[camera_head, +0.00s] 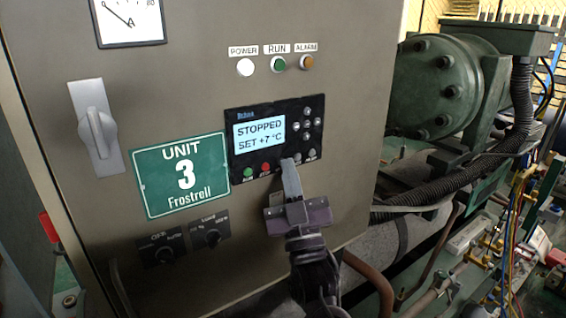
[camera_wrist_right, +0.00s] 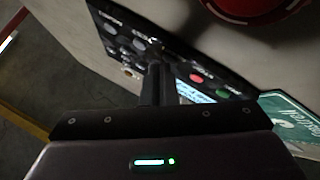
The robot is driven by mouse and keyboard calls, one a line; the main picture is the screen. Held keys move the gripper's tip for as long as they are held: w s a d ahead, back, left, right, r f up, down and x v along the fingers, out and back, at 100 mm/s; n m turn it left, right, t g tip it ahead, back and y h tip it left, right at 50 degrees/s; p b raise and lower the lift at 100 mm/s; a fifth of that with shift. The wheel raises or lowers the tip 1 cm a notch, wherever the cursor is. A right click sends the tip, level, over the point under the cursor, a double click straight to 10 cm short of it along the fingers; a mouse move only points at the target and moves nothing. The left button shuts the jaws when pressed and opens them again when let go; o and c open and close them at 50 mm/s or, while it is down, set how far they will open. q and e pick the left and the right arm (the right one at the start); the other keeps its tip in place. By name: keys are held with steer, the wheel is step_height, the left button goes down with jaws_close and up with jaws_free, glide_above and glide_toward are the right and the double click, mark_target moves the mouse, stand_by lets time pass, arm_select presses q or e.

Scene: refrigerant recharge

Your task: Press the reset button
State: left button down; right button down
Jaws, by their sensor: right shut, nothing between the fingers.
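The black controller panel (camera_head: 275,137) is on the grey cabinet door, its screen (camera_head: 259,132) reading "STOPPED SET +7 °C". Its bottom row has a green button (camera_head: 248,173), a red button (camera_head: 265,168) and grey buttons (camera_head: 311,154) at the right. Their labels are too small to read, so I cannot tell which is reset. My right gripper (camera_head: 289,165) is shut and empty, its tips at the bottom row just right of the red button, hiding part of it. Contact is unclear. The right wrist view shows the fingers (camera_wrist_right: 157,85) before the panel (camera_wrist_right: 130,42). My left gripper is not in view.
A green "UNIT 3" sign (camera_head: 182,175) is left of the panel. Power, run and alarm lamps (camera_head: 278,64) are above. A rotary handle (camera_head: 97,128) and two dark knobs (camera_head: 212,237) stick out. Green machinery and pipes (camera_head: 440,85) stand at the right.

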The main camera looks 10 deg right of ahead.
stand_by(0.4)
steer(key=shift+s+d, duration=0.25)
steer(key=shift+s, duration=0.45)
steer(key=shift+s+d, duration=0.3)
steer(key=shift+s, duration=0.5)
steer(key=shift+s+d, duration=0.25)
steer(key=shift+s, duration=0.5)
steer(key=shift+s+d, duration=0.3)
steer(key=shift+s, duration=0.5)
